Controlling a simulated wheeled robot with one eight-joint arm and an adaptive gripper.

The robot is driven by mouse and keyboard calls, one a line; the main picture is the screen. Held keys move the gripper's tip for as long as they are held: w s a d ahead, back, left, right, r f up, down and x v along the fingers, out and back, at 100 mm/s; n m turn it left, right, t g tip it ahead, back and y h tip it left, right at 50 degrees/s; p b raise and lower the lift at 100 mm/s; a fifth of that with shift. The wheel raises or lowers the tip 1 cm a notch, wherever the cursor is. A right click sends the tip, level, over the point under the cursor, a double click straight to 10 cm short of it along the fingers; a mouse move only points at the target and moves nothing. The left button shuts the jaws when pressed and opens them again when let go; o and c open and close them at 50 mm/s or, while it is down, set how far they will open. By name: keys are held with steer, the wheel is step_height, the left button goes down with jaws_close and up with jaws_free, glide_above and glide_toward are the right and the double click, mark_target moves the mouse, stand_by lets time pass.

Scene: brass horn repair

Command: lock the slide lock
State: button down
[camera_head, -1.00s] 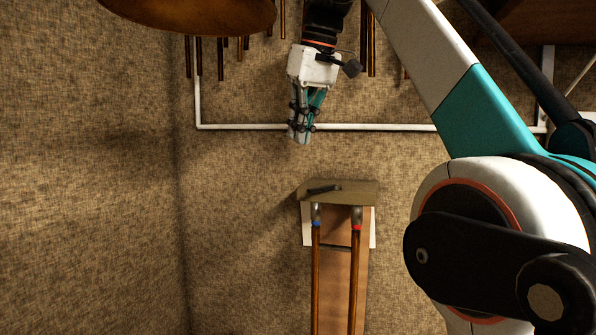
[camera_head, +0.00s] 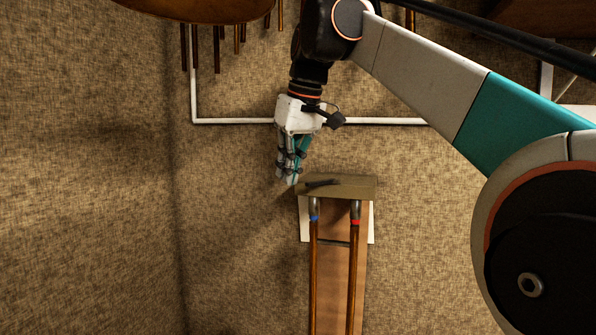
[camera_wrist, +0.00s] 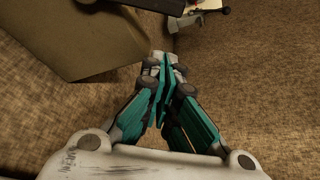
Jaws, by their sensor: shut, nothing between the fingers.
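The likely slide lock is a small dark bar (camera_head: 322,183) lying on the left half of an olive-grey block (camera_head: 355,186) in the head view. Below the block run two brass slide tubes, one with a blue band (camera_head: 314,217) and one with a red band (camera_head: 355,221). My gripper (camera_head: 288,182) is shut and empty, pointing down, with its fingertips just left of the block's left end. Whether it touches the block cannot be told. The wrist view shows the shut fingers (camera_wrist: 166,66) beside a large grey-olive block (camera_wrist: 75,38); a grey part with a dark rod (camera_wrist: 205,20) shows beyond.
The tubes lie over a brown board (camera_head: 336,275) with a white piece (camera_head: 305,220) at its upper end. A white rail (camera_head: 235,121) crosses behind my gripper. Several brown rods (camera_head: 217,50) hang below a round brown surface (camera_head: 195,8). Open carpet lies to the left.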

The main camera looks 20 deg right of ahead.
mark_target(321, 183)
steer(key=shift+s+d+r, duration=0.1)
steer(key=shift+s+d, duration=0.2)
steer(key=shift+s, duration=0.55)
steer(key=shift+s+d+r, duration=0.1)
steer(key=shift+s+d, duration=0.15)
steer(key=shift+s, duration=0.55)
steer(key=shift+s, duration=0.15)
steer(key=shift+s+d+n+p, duration=0.1)
steer(key=shift+s+n+p, duration=0.1)
steer(key=shift+n+p, duration=0.15)
steer(key=shift+n, duration=0.25)
steer(key=s+d+n+g+y+p, duration=0.2)
steer(key=s+n, duration=0.4)
steer(key=n, duration=0.3)
steer(key=shift+s+d+p, duration=0.15)
steer(key=shift+d+p, duration=0.3)
steer(key=shift+d, duration=0.25)
